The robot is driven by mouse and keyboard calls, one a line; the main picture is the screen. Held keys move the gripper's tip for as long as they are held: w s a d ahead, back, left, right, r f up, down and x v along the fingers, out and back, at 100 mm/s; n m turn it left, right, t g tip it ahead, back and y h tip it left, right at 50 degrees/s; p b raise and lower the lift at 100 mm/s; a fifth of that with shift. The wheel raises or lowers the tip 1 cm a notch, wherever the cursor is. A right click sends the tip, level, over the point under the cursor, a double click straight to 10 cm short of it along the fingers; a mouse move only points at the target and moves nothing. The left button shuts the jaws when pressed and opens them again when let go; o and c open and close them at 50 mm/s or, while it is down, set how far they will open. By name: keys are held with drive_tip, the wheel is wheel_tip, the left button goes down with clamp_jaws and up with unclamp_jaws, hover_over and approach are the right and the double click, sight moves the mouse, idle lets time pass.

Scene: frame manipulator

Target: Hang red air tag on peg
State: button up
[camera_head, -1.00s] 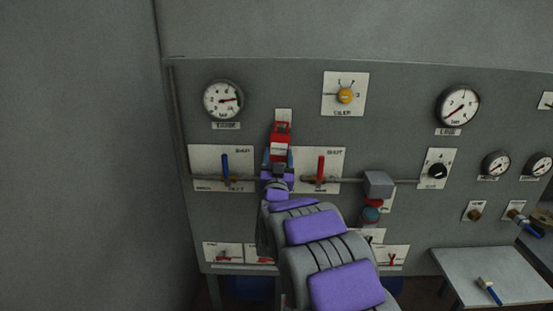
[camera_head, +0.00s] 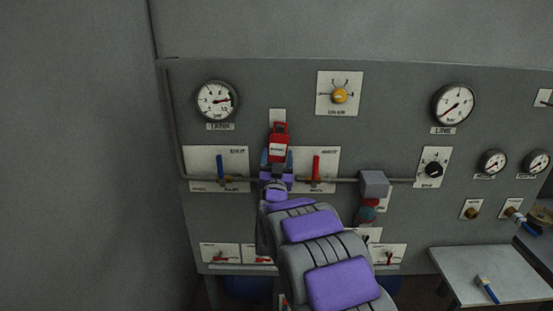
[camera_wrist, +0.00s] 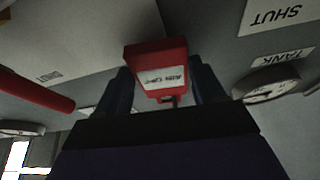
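The red air tag (camera_head: 279,143), with a white label and a loop at its top, is upright in front of a small white plate (camera_head: 278,114) on the panel. The peg is hidden behind the tag, so I cannot tell for certain that the loop is around it. My gripper (camera_head: 276,160) is at the tag's lower part, its fingers spread to either side. In the wrist view the tag (camera_wrist: 160,72) shows between the two fingers of my gripper (camera_wrist: 163,90), which look open around it.
A blue lever (camera_head: 219,167) stands left of my gripper and a red lever (camera_head: 316,168) right of it, both close on a horizontal pipe. A grey box (camera_head: 374,184) juts out farther right. A side table (camera_head: 480,268) holds a blue-handled brush (camera_head: 487,289).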

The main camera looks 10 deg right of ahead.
drive_tip(key=o, duration=0.4)
drive_tip(key=shift+a, duration=0.1)
drive_tip(key=p+v, duration=0.1)
drive_tip(key=v, duration=1.6)
drive_tip(key=shift+s+a+f+p, duration=0.1)
drive_tip(key=shift+a+f+p, duration=0.1)
drive_tip(key=shift+p, duration=0.2)
